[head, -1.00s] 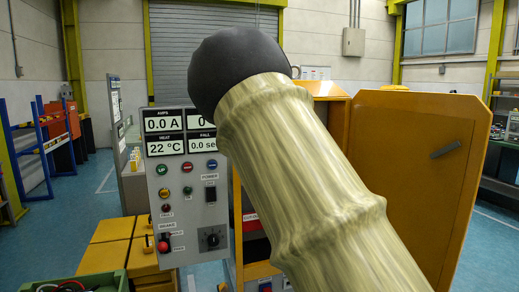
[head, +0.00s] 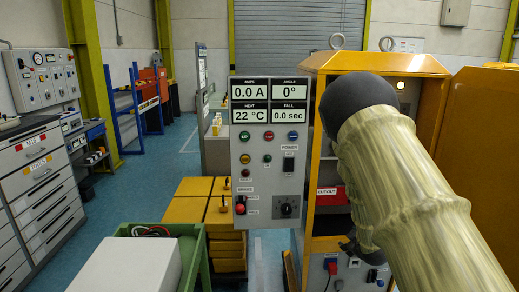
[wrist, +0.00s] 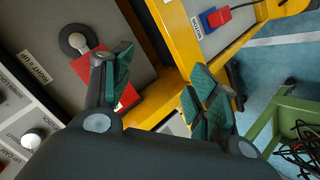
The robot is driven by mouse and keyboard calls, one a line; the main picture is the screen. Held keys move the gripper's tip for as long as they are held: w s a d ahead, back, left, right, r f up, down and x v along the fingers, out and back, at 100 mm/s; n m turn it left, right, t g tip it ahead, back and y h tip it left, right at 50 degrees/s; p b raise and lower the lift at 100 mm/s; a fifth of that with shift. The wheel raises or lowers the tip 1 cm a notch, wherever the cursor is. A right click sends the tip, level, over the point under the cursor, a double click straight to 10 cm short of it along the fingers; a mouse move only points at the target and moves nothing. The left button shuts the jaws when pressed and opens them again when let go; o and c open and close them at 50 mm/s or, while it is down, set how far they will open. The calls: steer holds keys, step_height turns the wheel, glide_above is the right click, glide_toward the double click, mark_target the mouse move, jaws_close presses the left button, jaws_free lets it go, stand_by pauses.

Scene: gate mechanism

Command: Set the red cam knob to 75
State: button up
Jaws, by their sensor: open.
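I cannot tell for sure which part is the red cam knob. A red piece (wrist: 130,97) shows in the wrist view, partly hidden behind my left finger. It lies by a grey panel with a round grey and black part (wrist: 77,42) and a "RIGHT = UP" label. My gripper (wrist: 160,72) is open, with nothing between its teal pads. In the head view my arm hides much of the open yellow cabinet (head: 312,160), and the dark gripper parts show only partly low in front of it. The display (head: 293,92) reads ANGLE 0°.
A red cut-out block (head: 332,196) sits inside the cabinet. A green cart (head: 195,245) stands front left. Floor is clear further left.

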steer(key=s+a+f+m+g+p, duration=0.1)
steer(key=s+a+f+m+g, duration=0.15)
steer(key=s+f, duration=0.95)
steer(key=s+a+f+m+g, duration=0.25)
steer(key=s+f, duration=0.75)
steer(key=s, duration=0.5)
steer(key=s+a+f+m+g, duration=0.2)
steer(key=s+a+g, duration=0.1)
steer(key=s, duration=1.1)
steer(key=s+a+f+m+g+y, duration=0.1)
steer(key=s+a+m+g, duration=0.1)
steer(key=s, duration=1.2)
steer(key=shift+s+a+f+g+p, duration=0.3)
steer(key=shift+a+f+g+p, duration=0.1)
steer(key=shift+g, duration=0.3)
